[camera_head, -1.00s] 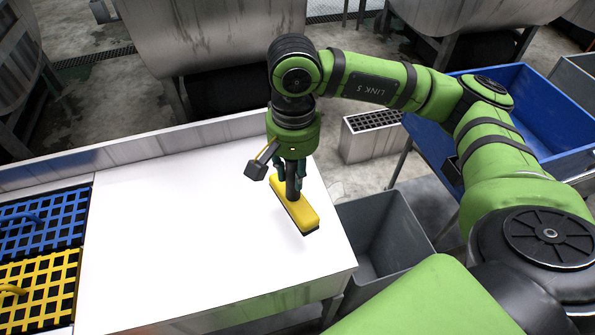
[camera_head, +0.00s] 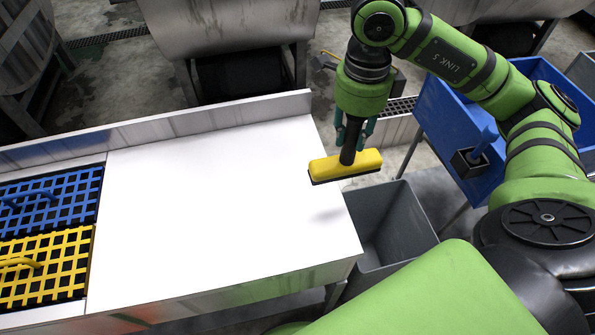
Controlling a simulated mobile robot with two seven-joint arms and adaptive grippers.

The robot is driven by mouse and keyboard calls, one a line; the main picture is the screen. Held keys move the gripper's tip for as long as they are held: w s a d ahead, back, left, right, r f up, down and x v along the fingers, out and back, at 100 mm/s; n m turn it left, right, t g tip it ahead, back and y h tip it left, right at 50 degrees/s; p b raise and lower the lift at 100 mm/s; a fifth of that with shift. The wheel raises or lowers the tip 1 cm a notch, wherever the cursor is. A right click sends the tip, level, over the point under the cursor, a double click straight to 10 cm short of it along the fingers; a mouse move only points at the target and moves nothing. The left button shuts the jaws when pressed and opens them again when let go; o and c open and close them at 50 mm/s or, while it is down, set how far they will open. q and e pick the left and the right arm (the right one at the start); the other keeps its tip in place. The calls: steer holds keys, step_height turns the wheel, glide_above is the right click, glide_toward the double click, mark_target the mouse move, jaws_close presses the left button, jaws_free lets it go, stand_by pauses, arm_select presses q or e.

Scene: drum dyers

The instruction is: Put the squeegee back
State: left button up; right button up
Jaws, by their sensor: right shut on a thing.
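My right gripper (camera_head: 354,130) is shut on the dark handle of the squeegee (camera_head: 345,166), which has a yellow head with a dark lower edge. The gripper points down, and the squeegee hangs above the right edge of the white table (camera_head: 220,200), its right end over the gap beside the table. A faint shadow lies on the table below it. The fingers hide part of the handle. My left gripper is not in view.
A grey bin (camera_head: 390,240) stands on the floor right of the table. A blue tub (camera_head: 440,120) is farther right, with a dark holder and blue handle (camera_head: 484,142) at its side. Blue (camera_head: 50,200) and yellow (camera_head: 45,265) grids lie at left. The white tabletop is clear.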

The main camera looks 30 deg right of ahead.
steer(key=shift+w+a+f, duration=0.1)
steer(key=shift+w+a, duration=0.1)
steer(key=shift+w, duration=0.15)
steer(key=w+a+f+p, duration=0.5)
steer(key=w+f, duration=0.4)
steer(key=f, duration=0.1)
steer(key=shift+w+f, duration=0.25)
steer(key=shift+f, duration=0.1)
steer(key=shift+a, duration=0.1)
steer(key=shift+f, duration=0.2)
steer(key=o, duration=1)
steer(key=shift+r, duration=0.1)
